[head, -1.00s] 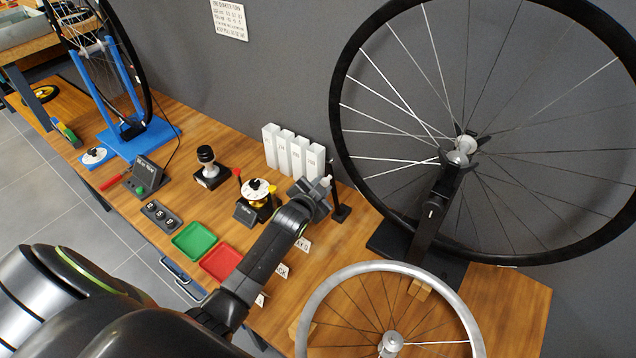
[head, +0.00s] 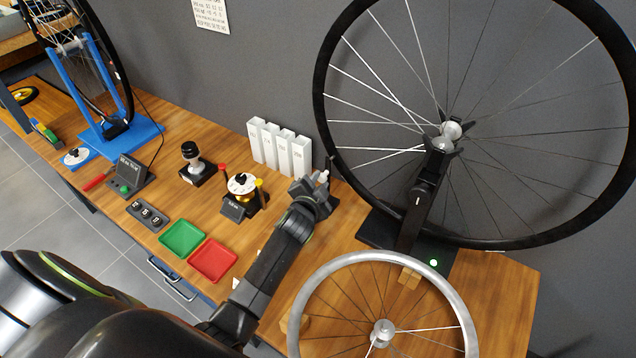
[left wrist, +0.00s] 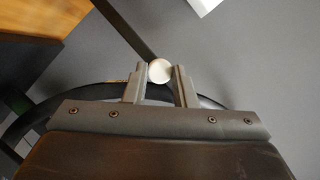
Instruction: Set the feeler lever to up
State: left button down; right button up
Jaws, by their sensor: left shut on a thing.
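My left gripper (head: 322,180) is at the back of the bench, to the right of the white upright blocks. In the left wrist view its two fingers (left wrist: 160,84) are closed around a pale round knob (left wrist: 160,70), which looks like the end of the feeler lever. A dark bar (left wrist: 126,32) runs up and left from beside the knob. In the head view the gripper hides most of the lever and its foot, so its exact tilt cannot be told. My right gripper is not in view.
The large wheel (head: 325,100) on its black stand (head: 410,222) is to the right, with a lit green lamp (head: 433,262) on the base. A silver rim (head: 303,290) is in front. White blocks (head: 279,148) and a red tray (head: 213,260) lie to the left.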

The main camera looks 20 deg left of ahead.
pick_arm(q)
jog(key=c, duration=1.2)
grip_release()
jog(key=shift+d, duration=0.2)
jog(key=shift+s, duration=0.1)
jog(key=p+v, duration=0.3)
jog(key=v, duration=1.4)
jog(key=shift+s+a+r, duration=0.1)
jog(key=shift+s, duration=0.05)
